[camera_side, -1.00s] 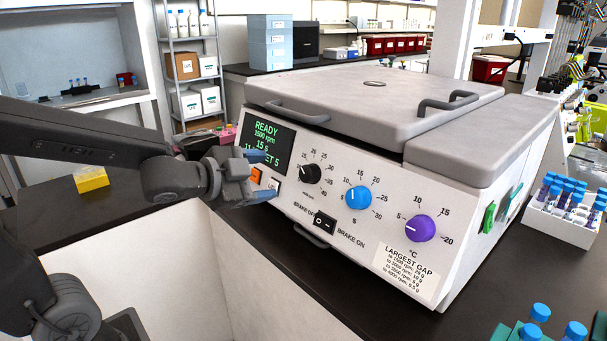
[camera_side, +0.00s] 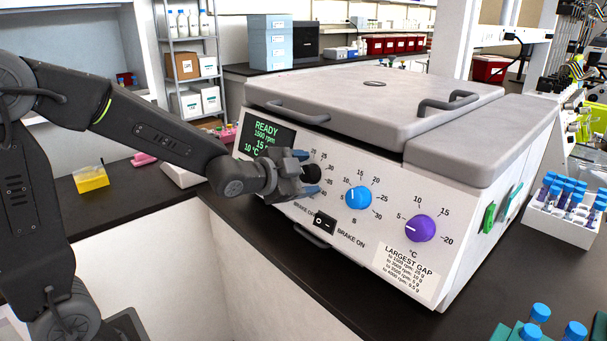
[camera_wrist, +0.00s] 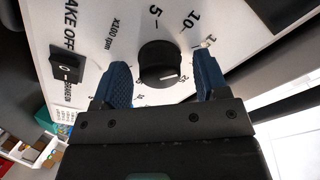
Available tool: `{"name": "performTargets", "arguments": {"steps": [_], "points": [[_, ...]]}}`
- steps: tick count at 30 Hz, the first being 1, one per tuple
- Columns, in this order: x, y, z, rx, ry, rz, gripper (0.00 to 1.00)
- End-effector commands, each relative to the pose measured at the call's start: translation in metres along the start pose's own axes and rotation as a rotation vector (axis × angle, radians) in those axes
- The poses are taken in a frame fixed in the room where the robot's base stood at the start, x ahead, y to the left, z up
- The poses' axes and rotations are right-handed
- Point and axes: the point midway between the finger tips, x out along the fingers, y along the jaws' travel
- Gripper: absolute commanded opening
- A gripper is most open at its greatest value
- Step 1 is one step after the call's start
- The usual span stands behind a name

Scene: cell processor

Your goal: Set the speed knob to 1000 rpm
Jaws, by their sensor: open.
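The black speed knob (camera_wrist: 160,62), marked x100 rpm, is on the centrifuge's white front panel (camera_wrist: 97,18). In the wrist view its white pointer line lies on the lower right of its face. My gripper (camera_wrist: 162,72) is open, with one blue finger on each side of the knob and a visible gap on both sides. In the side view my gripper (camera_side: 307,173) is at the panel and hides most of the knob. The display (camera_side: 266,138) shows READY and what looks like 1500 rpm, with 15 and 10 °C below, partly covered.
A blue knob (camera_side: 358,197) and a purple temperature knob (camera_side: 420,228) are to the right on the panel. The brake switch (camera_side: 325,222) is below the knobs. The lid handle (camera_side: 448,101) juts out above. A tube rack (camera_side: 562,222) stands at the right.

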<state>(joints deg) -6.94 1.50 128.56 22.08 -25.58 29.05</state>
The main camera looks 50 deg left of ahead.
Motion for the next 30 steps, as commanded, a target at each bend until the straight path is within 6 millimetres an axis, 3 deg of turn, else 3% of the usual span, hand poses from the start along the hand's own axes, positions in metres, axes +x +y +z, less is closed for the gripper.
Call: {"name": "performTargets", "arguments": {"steps": [3,18,30], "points": [[-0.0002,-0.0001,-0.0001,0.0,0.0,0.0,0.67],[-0.0005,-0.0001,0.0001,0.0,0.0,0.0,0.19],[-0.0004,0.0002,0.0003,-0.084,-0.001,-0.004,0.18]]}}
